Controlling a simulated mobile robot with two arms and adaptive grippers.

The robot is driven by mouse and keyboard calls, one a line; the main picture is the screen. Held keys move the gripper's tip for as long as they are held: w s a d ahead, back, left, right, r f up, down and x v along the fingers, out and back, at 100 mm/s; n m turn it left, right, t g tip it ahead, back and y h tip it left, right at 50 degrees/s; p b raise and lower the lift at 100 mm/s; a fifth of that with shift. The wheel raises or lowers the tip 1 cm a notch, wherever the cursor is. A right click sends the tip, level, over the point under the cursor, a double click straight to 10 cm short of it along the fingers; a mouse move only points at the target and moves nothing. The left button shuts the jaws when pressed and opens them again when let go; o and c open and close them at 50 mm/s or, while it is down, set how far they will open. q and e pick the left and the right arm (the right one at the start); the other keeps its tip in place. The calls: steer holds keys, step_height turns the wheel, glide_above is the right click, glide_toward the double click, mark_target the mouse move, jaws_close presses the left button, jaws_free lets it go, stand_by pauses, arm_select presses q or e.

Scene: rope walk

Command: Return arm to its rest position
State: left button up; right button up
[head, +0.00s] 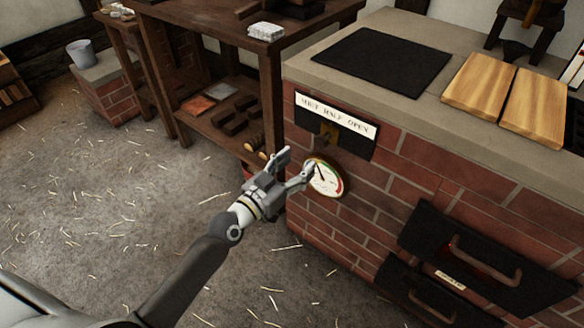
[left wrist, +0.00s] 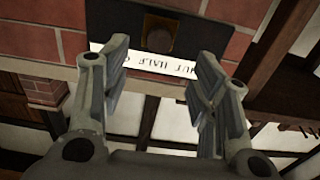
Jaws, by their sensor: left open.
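My left arm (head: 190,268) reaches in from the lower left in the head view. Its gripper (head: 295,168) is open and empty, in front of the brick stove's corner. The gripper partly covers the left edge of a round dial gauge (head: 326,178) on the brick face. Above it is a black plate with a white label strip (head: 336,115) and a brass fitting (head: 329,132). In the left wrist view the open fingers (left wrist: 152,90) stand apart, with the label strip (left wrist: 165,67), upside down, and the brass fitting (left wrist: 160,34) beyond them. My right gripper is not in view.
The brick stove (head: 400,190) has black doors with handles (head: 485,262) at lower right. Two wooden boards (head: 508,95) and a black plate (head: 382,60) lie on top. A wooden workbench (head: 215,25) stands behind. The straw-strewn floor (head: 90,220) at left is open.

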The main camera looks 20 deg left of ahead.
arm_select(q)
steer(key=shift+s+a, duration=0.15)
steer(key=shift+s, duration=0.45)
